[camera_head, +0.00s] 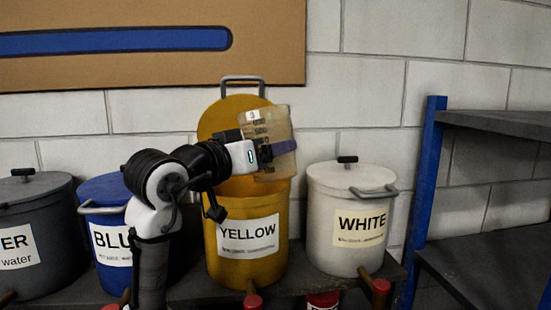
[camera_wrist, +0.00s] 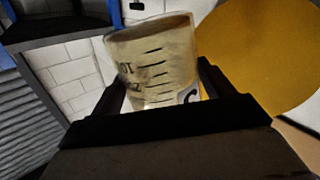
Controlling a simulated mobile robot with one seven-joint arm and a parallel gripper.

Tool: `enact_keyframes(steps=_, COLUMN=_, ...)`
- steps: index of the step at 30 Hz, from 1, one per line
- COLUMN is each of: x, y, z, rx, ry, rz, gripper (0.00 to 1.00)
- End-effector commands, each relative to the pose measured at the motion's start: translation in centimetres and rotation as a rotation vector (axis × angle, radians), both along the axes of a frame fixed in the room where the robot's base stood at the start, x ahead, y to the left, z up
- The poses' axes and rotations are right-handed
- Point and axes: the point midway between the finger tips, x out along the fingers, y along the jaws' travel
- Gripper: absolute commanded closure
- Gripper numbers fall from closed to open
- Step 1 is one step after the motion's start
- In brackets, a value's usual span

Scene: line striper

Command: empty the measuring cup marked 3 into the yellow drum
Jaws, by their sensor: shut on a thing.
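My gripper (camera_head: 265,152) is shut on the measuring cup (camera_head: 282,122), a see-through, yellowish cup with a label that reads 3 near its top. The cup is slightly tilted and looks to be above the yellow drum (camera_head: 215,250) near its right side. In the wrist view the cup (camera_wrist: 158,50) sits between the fingers, with black graduation marks and its rim up. I cannot tell how full it is. The drum is labelled YELLOW. Its round lid (camera_head: 215,118) stands raised at the back, and the cup and arm hide most of the opening.
A closed white drum (camera_head: 325,205) stands to the right, and a blue drum (camera_head: 100,190) and a dark grey drum (camera_head: 45,205) to the left. A blue-posted shelf (camera_head: 424,190) stands at far right. Red-capped taps (camera_head: 252,301) stick out in front.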

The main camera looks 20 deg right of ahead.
Motion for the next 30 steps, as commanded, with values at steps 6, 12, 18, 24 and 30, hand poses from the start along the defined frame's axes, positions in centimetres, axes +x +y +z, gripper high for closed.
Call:
enact_keyframes(steps=6, x=-0.2, y=0.0, z=0.2, rx=0.005, ry=-0.011, rz=0.0, gripper=0.55)
enact_keyframes(steps=12, x=-1.9, y=0.4, z=1.0, rx=0.057, ry=-0.098, rz=0.0, gripper=0.55)
enact_keyframes(steps=18, x=-3.5, y=0.7, z=1.8, rx=0.111, ry=-0.185, rz=0.0, gripper=0.55)
enact_keyframes(steps=24, x=-4.0, y=0.8, z=2.0, rx=0.128, ry=-0.214, rz=0.0, gripper=0.55)
enact_keyframes(steps=30, x=-3.9, y=0.8, z=2.0, rx=0.129, ry=-0.213, rz=0.0, gripper=0.55)
